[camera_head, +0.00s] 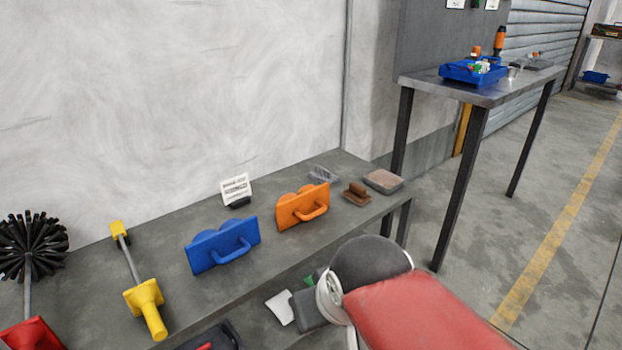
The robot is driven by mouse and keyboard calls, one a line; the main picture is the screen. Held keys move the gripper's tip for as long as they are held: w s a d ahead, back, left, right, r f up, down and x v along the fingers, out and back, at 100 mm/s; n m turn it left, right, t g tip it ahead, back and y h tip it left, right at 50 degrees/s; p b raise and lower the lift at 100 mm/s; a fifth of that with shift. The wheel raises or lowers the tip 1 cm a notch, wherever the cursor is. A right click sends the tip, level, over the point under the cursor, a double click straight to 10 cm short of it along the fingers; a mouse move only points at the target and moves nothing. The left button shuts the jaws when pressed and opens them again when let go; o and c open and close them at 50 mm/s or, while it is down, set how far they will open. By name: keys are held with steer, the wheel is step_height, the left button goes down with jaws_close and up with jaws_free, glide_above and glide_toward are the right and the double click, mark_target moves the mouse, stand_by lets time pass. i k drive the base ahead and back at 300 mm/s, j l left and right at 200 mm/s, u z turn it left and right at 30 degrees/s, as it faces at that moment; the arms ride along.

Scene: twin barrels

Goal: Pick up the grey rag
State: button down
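A small crumpled grey item (322,174), which looks like the grey rag, lies on the bench near its back right edge. It is behind the orange float-like tool and left of the brown brush; it is small, and its front is partly covered by the orange tool. My arm's red link shows at the bottom right, low in front of the bench. My gripper's fingers do not show in this view.
The grey bench (165,240) holds a blue tool (222,246), an orange tool (303,206), a white sign (236,189), a brown brush (357,194), a grey tray (383,181) and a yellow-handled tool (146,305). A taller table (490,92) stands right.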

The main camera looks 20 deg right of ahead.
mark_target(321, 175)
steer(key=z, duration=4.35)
steer(key=j+u, duration=0.1)
steer(key=u, duration=3.7)
steer(key=i+l+u, duration=0.25)
steer(key=i+l, duration=0.25)
steer(key=i+l+u, duration=0.3)
steer(key=i+l, duration=0.35)
